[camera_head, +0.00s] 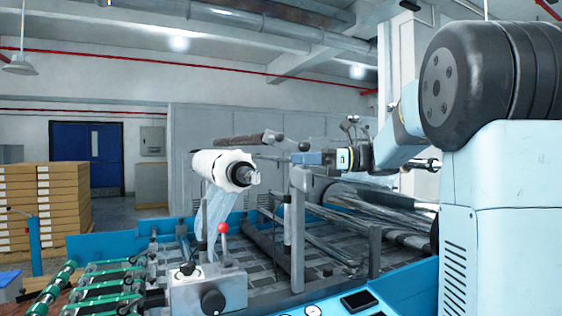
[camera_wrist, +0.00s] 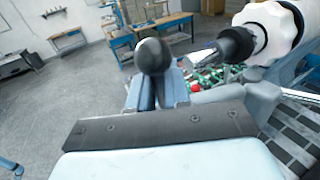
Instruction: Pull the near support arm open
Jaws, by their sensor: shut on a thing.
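The near support arm (camera_head: 297,185) is a grey metal arm on a grey upright post beside the near end of the white film roll (camera_head: 222,168). My gripper (camera_head: 304,158) reaches in from the right at the top of this arm. In the wrist view my gripper (camera_wrist: 155,92) is shut on a dark rounded knob (camera_wrist: 152,56), which looks like the support arm's handle. The white roll with its dark shaft end (camera_wrist: 238,44) is to the right of the knob there and apart from it. The knob's lower part is hidden between the fingers.
The blue machine frame (camera_head: 120,243) lies below, with green rollers (camera_head: 103,290) at the left. A red-knobbed lever (camera_head: 222,229) stands on a grey control box (camera_head: 208,292) in front. Shiny rollers (camera_head: 385,205) lie to the right. Open floor (camera_wrist: 60,95) shows at left in the wrist view.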

